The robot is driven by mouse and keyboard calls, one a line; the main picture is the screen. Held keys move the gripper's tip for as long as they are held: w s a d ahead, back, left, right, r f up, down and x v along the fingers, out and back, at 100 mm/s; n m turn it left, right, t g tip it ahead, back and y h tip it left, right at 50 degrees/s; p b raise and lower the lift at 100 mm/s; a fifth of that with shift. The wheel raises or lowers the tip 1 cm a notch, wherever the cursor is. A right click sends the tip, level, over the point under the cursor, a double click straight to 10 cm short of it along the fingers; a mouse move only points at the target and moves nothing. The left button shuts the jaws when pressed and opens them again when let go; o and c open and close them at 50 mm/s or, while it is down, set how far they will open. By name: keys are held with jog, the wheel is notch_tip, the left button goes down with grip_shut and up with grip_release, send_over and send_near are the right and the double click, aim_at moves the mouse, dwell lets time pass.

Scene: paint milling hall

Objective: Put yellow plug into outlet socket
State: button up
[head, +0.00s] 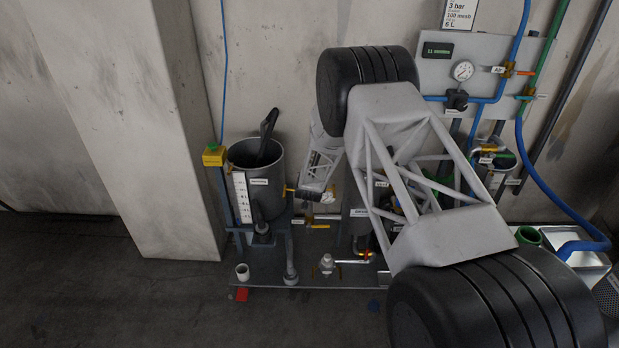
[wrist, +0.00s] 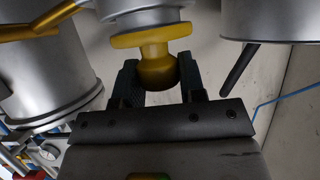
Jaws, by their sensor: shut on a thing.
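The yellow plug (wrist: 157,70) shows in the upper middle of the wrist view, with a rounded knob and a wider yellow flange. My gripper (wrist: 158,82) is shut on the knob, one dark finger on each side. A grey metal cylindrical part (wrist: 140,13) is directly beyond the flange, close to or touching it; I cannot tell whether it is the outlet socket or how deep the plug sits. In the head view my arm hides much of the middle of the rig, and the gripper and plug cannot be made out clearly.
A grey open vessel (head: 262,178) with a dark handle stands left of my arm. A yellow box (head: 214,155) tops a post beside it. A gauge panel (head: 490,60) with blue hoses is on the wall at right.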

jog(key=o, duration=1.1)
jog(key=shift+s, duration=0.1)
jog(key=shift+v, duration=3.8)
jog(key=shift+r, duration=0.15)
